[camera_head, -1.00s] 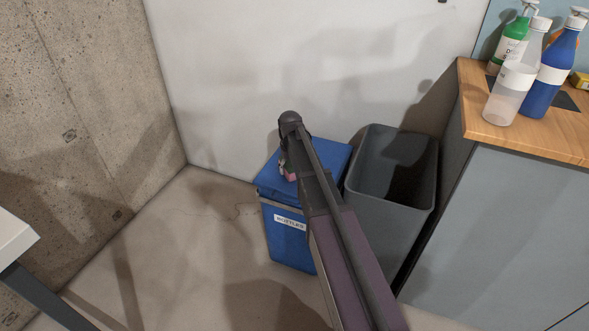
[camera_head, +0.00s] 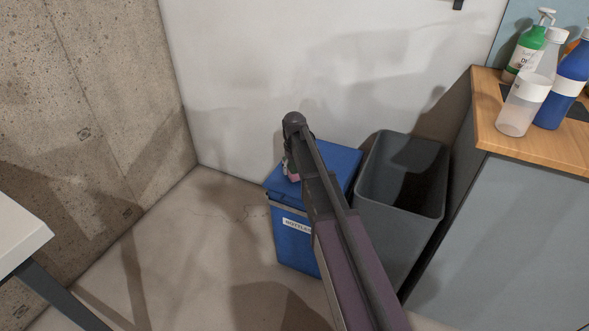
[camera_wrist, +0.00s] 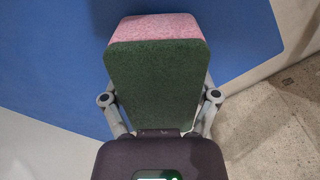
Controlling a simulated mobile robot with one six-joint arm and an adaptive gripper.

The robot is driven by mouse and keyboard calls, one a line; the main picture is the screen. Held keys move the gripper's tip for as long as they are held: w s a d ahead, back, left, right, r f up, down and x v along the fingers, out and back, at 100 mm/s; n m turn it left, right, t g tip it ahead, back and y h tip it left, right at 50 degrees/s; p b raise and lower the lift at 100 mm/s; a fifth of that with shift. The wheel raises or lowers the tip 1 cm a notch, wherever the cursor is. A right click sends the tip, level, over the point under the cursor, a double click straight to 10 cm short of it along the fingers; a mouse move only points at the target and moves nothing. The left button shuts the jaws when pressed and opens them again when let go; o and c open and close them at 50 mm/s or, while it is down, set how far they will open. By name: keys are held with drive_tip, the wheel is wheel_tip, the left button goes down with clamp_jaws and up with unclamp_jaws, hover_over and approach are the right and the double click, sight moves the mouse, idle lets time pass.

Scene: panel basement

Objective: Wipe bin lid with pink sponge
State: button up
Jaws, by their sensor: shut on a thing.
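The blue bin (camera_head: 296,245) with a label on its front stands on the floor against the white wall. Its flat blue lid (camera_head: 336,165) is partly hidden behind my arm. My gripper (camera_wrist: 160,108) is shut on the pink sponge (camera_wrist: 160,24), which has a dark green scouring side facing the wrist camera. In the wrist view the blue lid (camera_wrist: 60,60) lies behind the sponge. In the head view a small bit of pink shows over the lid's left part. I cannot tell whether the sponge touches the lid.
An open grey bin (camera_head: 402,190) stands right beside the blue one. A cabinet with a wooden top (camera_head: 540,150) holds several bottles, among them a clear one (camera_head: 522,105). A white table corner (camera_head: 20,238) is at left. Floor between is clear.

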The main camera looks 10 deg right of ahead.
drive_tip(key=shift+r+p, duration=2.45)
drive_tip(key=shift+r, duration=0.25)
drive_tip(key=shift+r, duration=0.1)
drive_tip(key=shift+r+p, duration=1.45)
drive_tip(key=shift+p, duration=0.1)
